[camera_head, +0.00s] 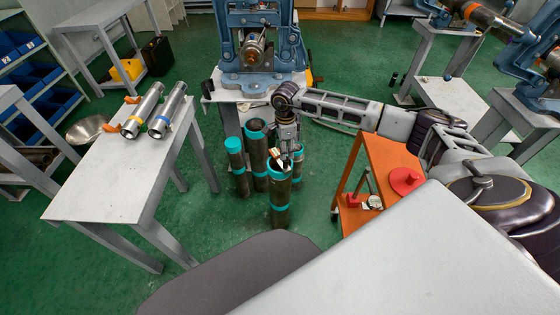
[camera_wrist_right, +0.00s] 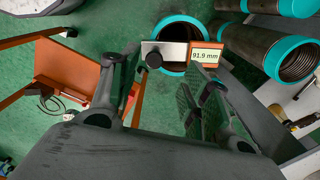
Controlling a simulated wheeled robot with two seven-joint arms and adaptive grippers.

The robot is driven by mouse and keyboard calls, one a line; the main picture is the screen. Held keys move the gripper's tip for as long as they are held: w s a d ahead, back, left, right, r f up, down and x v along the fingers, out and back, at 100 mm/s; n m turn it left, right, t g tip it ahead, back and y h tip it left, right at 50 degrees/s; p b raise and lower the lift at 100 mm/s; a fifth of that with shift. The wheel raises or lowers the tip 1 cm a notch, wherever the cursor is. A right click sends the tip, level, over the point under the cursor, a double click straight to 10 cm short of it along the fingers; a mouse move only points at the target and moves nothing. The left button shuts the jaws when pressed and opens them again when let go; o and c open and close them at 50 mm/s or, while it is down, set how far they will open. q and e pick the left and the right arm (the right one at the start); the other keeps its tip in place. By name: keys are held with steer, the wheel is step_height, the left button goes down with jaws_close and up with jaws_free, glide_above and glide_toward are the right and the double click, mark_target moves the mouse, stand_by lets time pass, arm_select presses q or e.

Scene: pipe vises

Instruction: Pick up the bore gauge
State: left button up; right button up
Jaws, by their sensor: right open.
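The bore gauge (camera_wrist_right: 172,55) is a grey bar with a black knob and a display reading 91.9 mm. In the right wrist view it lies across the mouth of a dark pipe with a teal collar (camera_wrist_right: 188,25). In the head view the gauge (camera_head: 278,163) is a small pale shape at the top of the nearest upright pipe (camera_head: 279,195), partly hidden by my right gripper. My right gripper (camera_head: 286,150) points down just over it. In the wrist view its fingers (camera_wrist_right: 165,85) are spread, with the gauge just beyond their tips; I cannot tell whether they touch it. My left gripper is not in view.
More teal-collared pipes (camera_head: 238,165) stand close beside this one. An orange cart (camera_head: 385,165) with a red disc (camera_head: 405,180) is to the right. A blue vise (camera_head: 262,50) stands behind. A grey table (camera_head: 115,180) at the left bears two steel tubes (camera_head: 165,115).

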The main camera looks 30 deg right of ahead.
steer(key=shift+s+f, duration=0.1)
steer(key=shift+f, duration=0.25)
steer(key=f, duration=0.3)
steer(key=shift+s+a+f, duration=0.15)
steer(key=shift+s+f, duration=0.15)
steer(key=shift+f, duration=0.45)
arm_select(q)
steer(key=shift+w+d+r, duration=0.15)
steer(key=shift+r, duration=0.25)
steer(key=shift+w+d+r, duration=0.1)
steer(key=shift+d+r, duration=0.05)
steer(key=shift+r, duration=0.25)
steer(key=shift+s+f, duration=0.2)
arm_select(e)
steer(key=shift+c, duration=0.4)
jaws_close()
steer(key=shift+r, duration=0.1)
